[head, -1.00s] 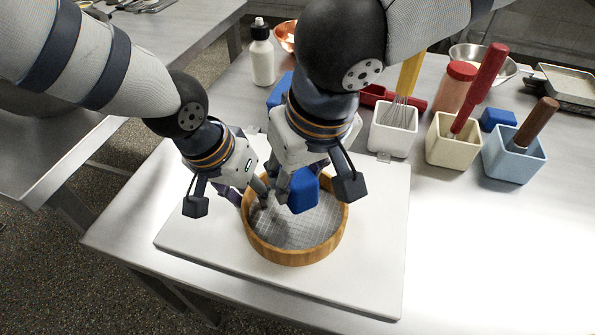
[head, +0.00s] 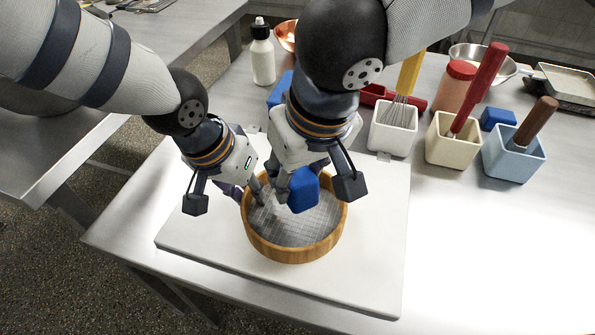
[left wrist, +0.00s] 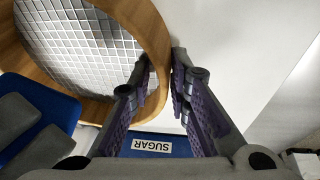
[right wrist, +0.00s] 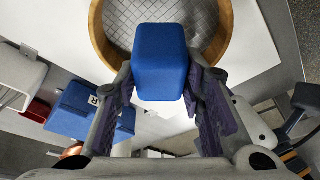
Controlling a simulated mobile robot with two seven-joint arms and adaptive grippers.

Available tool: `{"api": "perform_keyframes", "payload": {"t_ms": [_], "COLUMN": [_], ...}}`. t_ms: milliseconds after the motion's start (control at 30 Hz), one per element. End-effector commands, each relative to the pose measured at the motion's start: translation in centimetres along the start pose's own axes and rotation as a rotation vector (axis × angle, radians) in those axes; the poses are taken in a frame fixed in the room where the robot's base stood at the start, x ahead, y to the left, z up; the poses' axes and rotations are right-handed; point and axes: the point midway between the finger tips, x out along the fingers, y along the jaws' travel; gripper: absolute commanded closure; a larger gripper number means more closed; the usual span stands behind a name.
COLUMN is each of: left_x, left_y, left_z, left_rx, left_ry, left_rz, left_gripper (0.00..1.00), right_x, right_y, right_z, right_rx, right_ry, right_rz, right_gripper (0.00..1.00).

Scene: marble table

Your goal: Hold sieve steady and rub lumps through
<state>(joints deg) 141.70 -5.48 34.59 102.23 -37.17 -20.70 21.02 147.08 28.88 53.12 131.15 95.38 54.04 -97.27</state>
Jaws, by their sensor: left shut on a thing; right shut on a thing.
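The sieve has a round wooden rim (head: 295,252) and a grey wire mesh (head: 305,228). It sits on a white board (head: 365,270). My left gripper (head: 250,190) is shut on the rim at its left side; the left wrist view shows the rim (left wrist: 150,25) between the fingers. My right gripper (right wrist: 160,85) is shut on a blue block (right wrist: 160,60), which also shows in the head view (head: 303,192) over the mesh, inside the rim. Whether the block touches the mesh I cannot tell. I make out no distinct lumps; my right arm hides part of the sieve.
At the back right stand a white pot (head: 392,132) with a whisk, a cream pot (head: 452,145) with a red-handled tool and a light blue pot (head: 513,160) with a brown-handled tool. A white bottle (head: 263,58) stands at the back. The right front of the table is clear.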

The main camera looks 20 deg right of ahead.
Motion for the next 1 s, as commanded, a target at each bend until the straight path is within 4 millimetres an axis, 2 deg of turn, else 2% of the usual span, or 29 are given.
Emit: {"api": "perform_keyframes", "payload": {"t_ms": [33,1000], "left_x": [1.64,1.30], "left_y": [0.06,0.13], "left_z": [1.66,1.53], "left_rx": [-0.002,0.000], "left_ry": [-0.047,-0.046], "left_rz": [0.010,0.010], "left_gripper": [1.00,1.00], "right_x": [0.79,-0.08], "right_y": [0.00,-0.01], "right_z": [0.23,-0.04], "right_rx": [0.001,0.000], "right_ry": [-0.014,0.002], "right_rz": [-0.003,0.000], "right_gripper": [0.97,0.97]}}
